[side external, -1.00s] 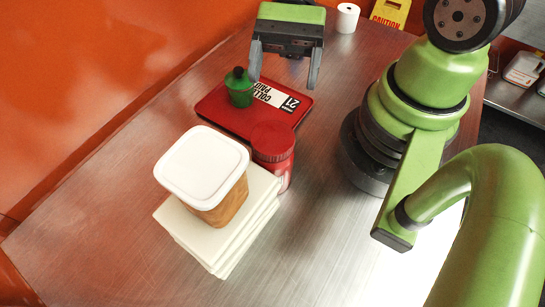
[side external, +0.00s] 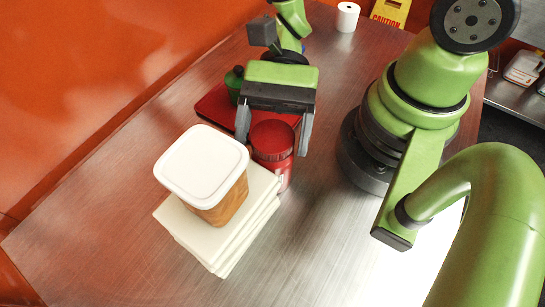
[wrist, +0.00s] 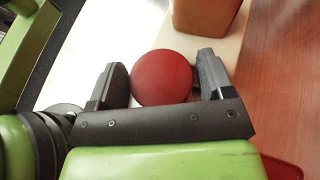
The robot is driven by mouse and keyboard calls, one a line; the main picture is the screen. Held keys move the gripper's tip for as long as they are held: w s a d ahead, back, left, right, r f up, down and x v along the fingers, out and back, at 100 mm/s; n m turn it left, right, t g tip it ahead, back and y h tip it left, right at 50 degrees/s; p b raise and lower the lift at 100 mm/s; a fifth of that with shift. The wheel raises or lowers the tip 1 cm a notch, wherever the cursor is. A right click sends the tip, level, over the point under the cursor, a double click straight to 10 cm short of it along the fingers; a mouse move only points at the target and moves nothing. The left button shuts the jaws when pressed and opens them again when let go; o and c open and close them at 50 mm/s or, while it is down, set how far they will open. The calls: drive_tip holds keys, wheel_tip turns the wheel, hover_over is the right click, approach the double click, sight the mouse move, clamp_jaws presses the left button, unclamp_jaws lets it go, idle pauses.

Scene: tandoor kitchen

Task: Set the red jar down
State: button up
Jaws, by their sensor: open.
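The red jar (side external: 273,141) stands upright on the metal table, close against the right side of the white stack. I cannot tell whether they touch. My gripper (side external: 273,146) is open over the jar in the side view, with one finger to each side of its lid. In the wrist view the round red lid (wrist: 161,77) shows between the two spread fingers. There is a gap at the right finger; the left finger is very near the lid, and contact there is unclear. The jar's lower body is hidden in the wrist view.
A white-lidded brown tub (side external: 204,170) sits on the white stack (side external: 215,240) left of the jar. The table front right is clear.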

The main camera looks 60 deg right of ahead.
drive_tip(key=c, duration=1.3)
drive_tip(key=shift+o, duration=0.2)
drive_tip(key=shift+r, duration=0.15)
